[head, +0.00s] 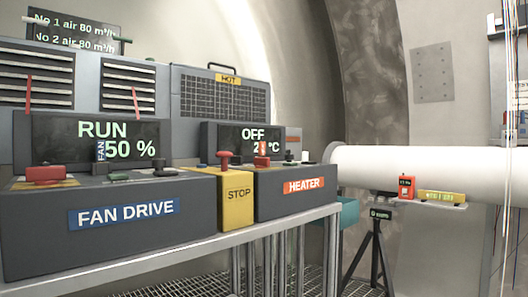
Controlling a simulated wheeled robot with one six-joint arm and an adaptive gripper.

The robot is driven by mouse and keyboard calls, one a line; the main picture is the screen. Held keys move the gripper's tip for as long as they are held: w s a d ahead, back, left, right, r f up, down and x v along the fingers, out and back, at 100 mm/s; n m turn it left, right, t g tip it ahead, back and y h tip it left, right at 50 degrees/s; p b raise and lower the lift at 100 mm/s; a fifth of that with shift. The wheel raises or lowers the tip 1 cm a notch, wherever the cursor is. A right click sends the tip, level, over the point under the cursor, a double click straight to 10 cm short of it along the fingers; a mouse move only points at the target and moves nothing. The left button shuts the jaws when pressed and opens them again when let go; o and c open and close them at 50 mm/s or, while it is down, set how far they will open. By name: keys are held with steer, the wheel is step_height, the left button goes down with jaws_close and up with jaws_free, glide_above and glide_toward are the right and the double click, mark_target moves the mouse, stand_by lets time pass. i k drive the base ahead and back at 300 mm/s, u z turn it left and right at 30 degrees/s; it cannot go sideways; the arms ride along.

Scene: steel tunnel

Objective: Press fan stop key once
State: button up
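The grey fan drive box (60,225) stands at the left on the bench, with a blue "FAN DRIVE" label. On its top are a wide red key (46,173), a low dark green key (119,177) and a black knob (165,170). No marking on the red key is readable. The fan display (118,141) behind reads "RUN" and "50 %". A yellow box marked "STOP" (237,200) with a red mushroom button (224,158) stands to its right. My gripper is not in view.
The heater box (293,201) adjoins the yellow box, with its own red button (262,161); its display (255,140) reads "OFF". A white duct (425,172) runs at the right, above a black tripod (375,255). The bench (180,252) has an exposed front edge.

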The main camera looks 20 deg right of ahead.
mark_target(167, 173)
steer(key=u, duration=0.85)
steer(key=i, duration=0.45)
steer(key=z, duration=0.7)
